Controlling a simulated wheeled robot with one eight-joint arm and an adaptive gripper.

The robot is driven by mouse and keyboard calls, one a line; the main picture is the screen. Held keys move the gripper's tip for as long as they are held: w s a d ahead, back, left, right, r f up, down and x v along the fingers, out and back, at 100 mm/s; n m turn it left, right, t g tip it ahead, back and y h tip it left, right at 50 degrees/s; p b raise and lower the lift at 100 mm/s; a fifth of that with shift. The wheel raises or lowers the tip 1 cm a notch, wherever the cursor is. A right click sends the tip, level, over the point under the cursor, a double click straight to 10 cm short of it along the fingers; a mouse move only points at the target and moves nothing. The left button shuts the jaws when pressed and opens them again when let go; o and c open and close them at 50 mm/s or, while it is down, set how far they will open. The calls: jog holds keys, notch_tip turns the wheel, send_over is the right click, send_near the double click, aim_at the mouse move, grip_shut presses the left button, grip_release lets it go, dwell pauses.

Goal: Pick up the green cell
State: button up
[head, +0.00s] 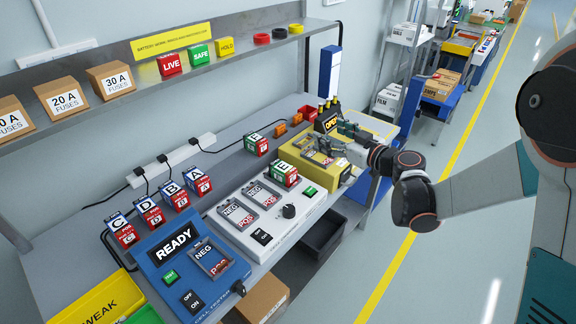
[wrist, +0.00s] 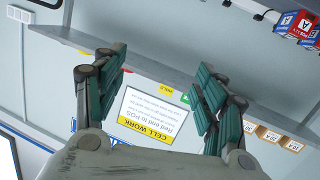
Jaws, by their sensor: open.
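Two cells with green and red faces and the letter E show in the head view. One cell (head: 285,173) sits on the white tester (head: 232,232), near its far end. The other cell (head: 256,144) stands on the bench behind it. My gripper (head: 338,137) is over the yellow box to the right of both, apart from them. In the wrist view its teal fingers (wrist: 163,65) are spread wide with nothing between them. Neither green cell shows in the wrist view.
Blue-and-red cells A (head: 198,183) to D stand in chargers at the back left. The blue tester (head: 180,262) reads READY. A shelf (head: 215,37) with fuse boxes overhangs the bench. The yellow box (head: 312,160) and dark bottles (head: 329,113) are near my gripper.

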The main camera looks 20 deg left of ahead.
aim_at(287, 169)
jog(key=s+a+f+g, duration=0.1)
jog(key=f, duration=0.3)
jog(key=s+a+f+n+g, duration=0.1)
jog(key=f+g, duration=0.1)
jog(key=f, duration=0.2)
jog(key=s+a+f+g, duration=0.1)
jog(key=a+f, duration=0.1)
jog(key=f, duration=0.2)
jog(key=shift+s+f+g+h, duration=0.1)
jog(key=shift+f+g+h, duration=0.2)
jog(key=shift+f+h, duration=0.1)
jog(key=b+x, duration=0.1)
jog(key=x, duration=0.6)
jog(key=shift+b+x, duration=1.35)
jog(key=shift+x, duration=1.75)
jog(key=shift+r, duration=0.3)
grip_shut()
